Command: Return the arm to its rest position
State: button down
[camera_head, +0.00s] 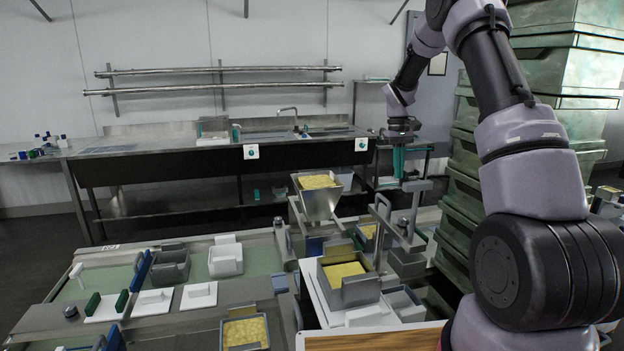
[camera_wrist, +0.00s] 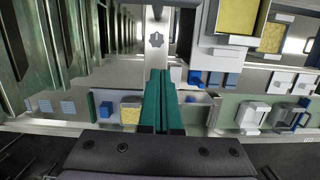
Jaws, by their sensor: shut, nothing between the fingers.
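My gripper (camera_head: 398,170) points straight down at the end of my arm, above the press frame (camera_head: 408,225) on the right side of the work area. Its teal fingers are together and empty; they also show closed side by side in the wrist view (camera_wrist: 162,95). The fingertips look close to the top of the press frame in the head view, but I cannot tell whether they touch it. My arm comes in from the right edge and arches over the scene.
Tall stacked green crates (camera_head: 580,70) stand close to the right of my gripper. A hopper of yellow curd (camera_head: 318,203) and a curd-filled mould (camera_head: 362,289) stand to its left. A steel sink counter (camera_head: 215,150) runs behind. The space above the left tables is clear.

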jog(key=s+a+r+m+t+y, duration=0.1)
jog(key=s+a+r+t, duration=0.1)
jog(key=s+r, duration=0.7)
jog(key=s+a+r+m+t, duration=0.25)
jog(key=s+r, duration=0.35)
jog(key=r, duration=0.4)
jog(key=s+a+r+m+t, duration=0.1)
jog(key=s+t, duration=0.1)
jog(key=s, duration=0.7)
jog(key=s+a+r+m+t+y, duration=0.1)
jog(key=s+a+r+t, duration=0.1)
jog(key=s, duration=0.7)
jog(key=shift+s+a+t, duration=0.2)
jog(key=shift+s+t, duration=0.2)
jog(key=shift+t, duration=0.05)
